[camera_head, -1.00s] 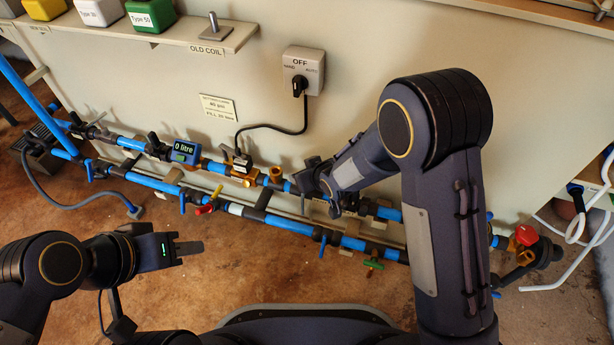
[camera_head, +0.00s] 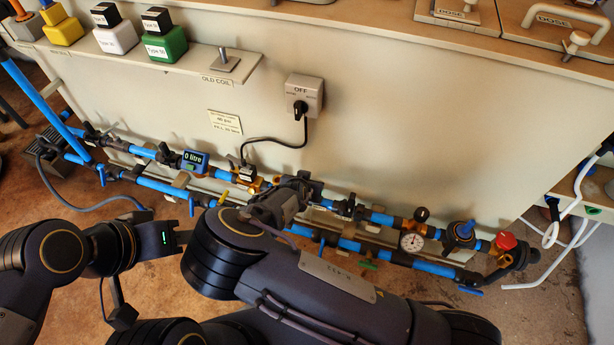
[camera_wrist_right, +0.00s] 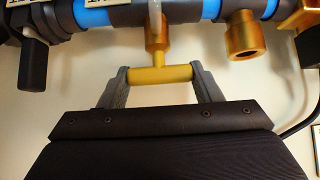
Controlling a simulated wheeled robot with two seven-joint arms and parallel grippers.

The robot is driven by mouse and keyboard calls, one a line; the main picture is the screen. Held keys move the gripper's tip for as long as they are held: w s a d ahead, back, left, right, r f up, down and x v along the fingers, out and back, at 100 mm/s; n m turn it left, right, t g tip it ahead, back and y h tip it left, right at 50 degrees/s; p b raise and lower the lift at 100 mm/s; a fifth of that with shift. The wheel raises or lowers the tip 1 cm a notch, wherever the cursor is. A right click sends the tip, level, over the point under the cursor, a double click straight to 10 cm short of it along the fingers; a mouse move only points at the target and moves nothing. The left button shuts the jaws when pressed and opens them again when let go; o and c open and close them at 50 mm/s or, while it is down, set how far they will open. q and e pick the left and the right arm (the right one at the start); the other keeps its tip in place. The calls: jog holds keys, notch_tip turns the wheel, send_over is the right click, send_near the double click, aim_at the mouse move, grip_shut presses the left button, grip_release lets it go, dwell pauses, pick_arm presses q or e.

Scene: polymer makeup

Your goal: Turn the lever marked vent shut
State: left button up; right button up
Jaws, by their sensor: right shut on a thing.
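A brass-yellow T-shaped handle (camera_wrist_right: 160,75) hangs on a short stem from the blue and black pipe (camera_wrist_right: 95,14) in the right wrist view. My right gripper (camera_wrist_right: 162,78) is shut on its crossbar, one grey finger at each end. In the head view my right gripper (camera_head: 297,187) is at the upper pipe run, and my own wrist hides the handle there. Labels at the wrist view's top edge are cut off, so I cannot read whether one says vent. My left gripper (camera_head: 184,238) is low at the left, its fingertips partly hidden by my right arm.
A grey switch box (camera_head: 304,95) with a black cable is on the wall above. A 0 litre meter (camera_head: 194,161), a pressure gauge (camera_head: 411,241) and a red knob (camera_head: 505,241) sit along the pipes. A shelf (camera_head: 225,80) holds coloured bottles.

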jog(key=shift+m+h+p, duration=0.3)
dwell(0.4)
jog(key=o, duration=1)
